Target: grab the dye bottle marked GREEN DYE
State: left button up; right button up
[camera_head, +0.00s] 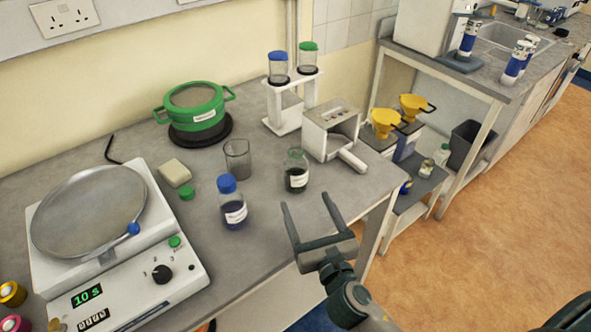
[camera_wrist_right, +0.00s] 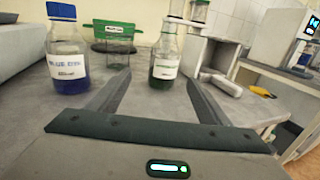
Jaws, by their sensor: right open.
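A clear bottle of dark green liquid (camera_head: 297,172) with a white label stands upright on the grey bench; no cap shows on it, and the label is too small to read. It also shows in the wrist view (camera_wrist_right: 164,66), straight ahead between the finger lines. A green cap (camera_head: 187,192) lies on the bench to its left. The blue-capped bottle of blue liquid (camera_head: 231,204) stands nearer and to the left; its label reads BLUE DYE in the wrist view (camera_wrist_right: 67,62). My right gripper (camera_head: 306,201) is open and empty, short of the green bottle. My left gripper is not in view.
An empty glass beaker (camera_head: 237,160) stands behind the two bottles. A white box-shaped device (camera_head: 331,132) is behind right of the green bottle. A sieve shaker (camera_head: 117,245) fills the left. The bench's edge lies under my right gripper.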

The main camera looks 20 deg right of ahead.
aim_at(297, 181)
jog(key=w+p, duration=0.2)
jog(key=w, duration=0.7)
jog(key=shift+w+r, duration=0.1)
jog(key=shift+w, duration=0.9)
jog(key=shift+w+d+r+p, duration=0.1)
jog(key=shift+w+d+p, duration=0.05)
jog(key=shift+w+p, duration=0.3)
jog(key=w, duration=0.2)
jog(key=w+p, duration=0.1)
jog(key=shift+d+r, duration=0.1)
jog(key=shift+d, duration=0.15)
jog(key=shift+w, duration=0.65)
jog(key=shift+c, duration=0.3)
